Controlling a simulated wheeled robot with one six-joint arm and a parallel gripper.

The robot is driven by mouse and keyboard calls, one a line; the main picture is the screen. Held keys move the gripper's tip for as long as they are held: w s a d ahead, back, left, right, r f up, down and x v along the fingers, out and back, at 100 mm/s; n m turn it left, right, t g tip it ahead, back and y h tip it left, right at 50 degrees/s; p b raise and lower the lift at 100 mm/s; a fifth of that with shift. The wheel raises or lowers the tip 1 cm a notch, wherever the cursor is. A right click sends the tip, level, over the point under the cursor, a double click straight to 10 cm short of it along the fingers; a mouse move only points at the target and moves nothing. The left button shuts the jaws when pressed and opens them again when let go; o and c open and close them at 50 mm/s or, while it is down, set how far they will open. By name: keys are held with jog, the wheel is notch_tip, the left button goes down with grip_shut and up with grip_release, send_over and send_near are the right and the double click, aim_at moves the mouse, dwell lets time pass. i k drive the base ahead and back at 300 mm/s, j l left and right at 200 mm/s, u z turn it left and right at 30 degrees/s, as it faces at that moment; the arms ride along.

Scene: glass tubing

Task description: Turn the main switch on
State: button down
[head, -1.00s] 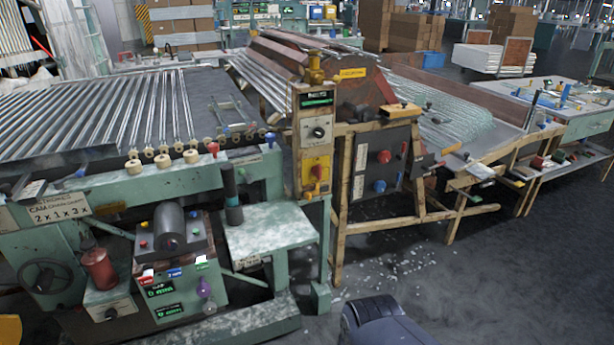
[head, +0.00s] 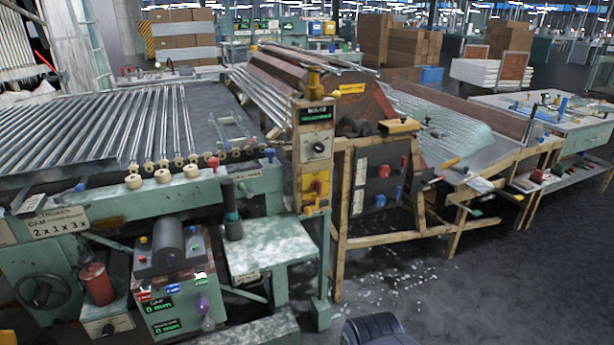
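A yellow panel with a red rotary switch (head: 318,187) is on the tan upright post (head: 313,150) near the middle of the head view. It looks like the main switch, but no readable label confirms this. Its exact on or off position is too small to tell. Above it on the same post are a round dial (head: 318,147) and a small green-lit display (head: 317,115). A dark rounded part of my own body shows at the bottom edge. My gripper is not in view.
A green machine with glass tubes (head: 110,125) fills the left. A control box (head: 172,285) with buttons stands in front of it. A dark panel (head: 378,178) with red and blue knobs hangs right of the post. The grey floor at lower right is clear.

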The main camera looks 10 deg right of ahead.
aim_at(317, 185)
jog(key=i+l+z, duration=0.25)
jog(key=i+l, duration=0.7)
